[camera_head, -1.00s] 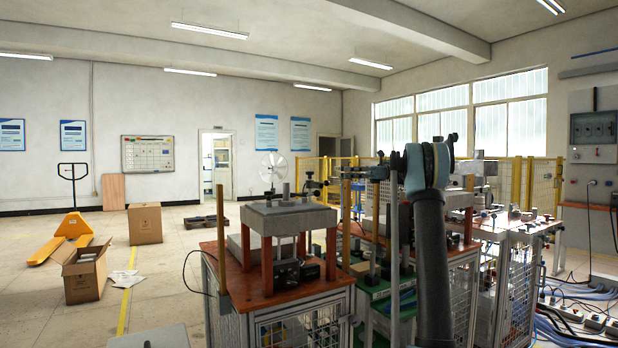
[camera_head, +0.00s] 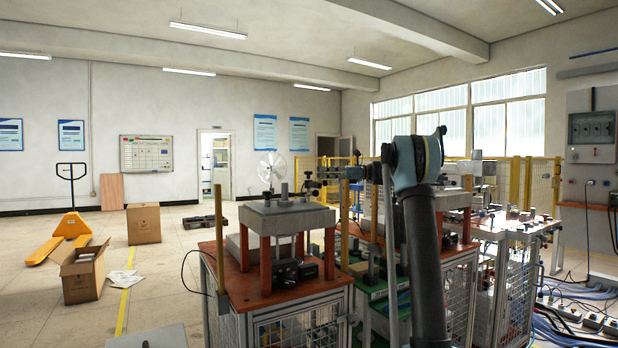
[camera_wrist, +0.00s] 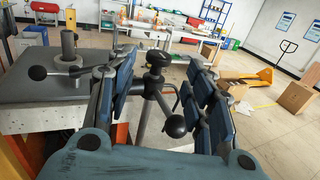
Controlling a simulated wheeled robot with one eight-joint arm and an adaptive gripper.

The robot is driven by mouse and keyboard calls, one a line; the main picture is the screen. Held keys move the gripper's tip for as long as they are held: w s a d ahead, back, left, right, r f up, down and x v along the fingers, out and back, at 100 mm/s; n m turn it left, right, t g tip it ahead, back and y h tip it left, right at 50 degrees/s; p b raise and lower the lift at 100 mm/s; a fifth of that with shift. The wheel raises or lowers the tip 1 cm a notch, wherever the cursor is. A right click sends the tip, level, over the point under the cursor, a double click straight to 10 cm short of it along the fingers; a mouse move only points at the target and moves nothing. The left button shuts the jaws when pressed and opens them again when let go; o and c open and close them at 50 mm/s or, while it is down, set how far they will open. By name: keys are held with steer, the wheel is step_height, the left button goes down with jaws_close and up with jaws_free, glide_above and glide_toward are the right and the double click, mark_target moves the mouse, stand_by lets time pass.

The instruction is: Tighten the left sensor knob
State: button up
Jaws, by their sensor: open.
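In the wrist view my gripper (camera_wrist: 161,66) is open, with one dark blue padded finger on each side of the picture. Between the fingers a black knob (camera_wrist: 157,59) stands on an upright metal post. A black ball-ended lever (camera_wrist: 175,126) sticks out lower down, near the right finger. Neither finger visibly touches the knob, and the gap in depth is hard to judge. Which knob is the left sensor one is not certain. In the head view small black sensor fittings (camera_head: 307,184) show above the stone-topped fixture, and my arm stands to their right.
A grey plate (camera_wrist: 55,88) with a post and another black ball-ended lever (camera_wrist: 38,73) lies left of my fingers. In the head view the stone-topped fixture (camera_head: 290,219) stands on an orange-topped bench. Open floor with cartons (camera_head: 144,223) and a yellow pallet truck (camera_head: 72,228) lies left.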

mark_target(309, 172)
steer(key=a, duration=0.4)
steer(key=s+a, duration=0.1)
steer(key=a, duration=0.1)
steer(key=shift+s+a, duration=0.1)
steer(key=shift+a, duration=0.3)
steer(key=c, duration=1.1)
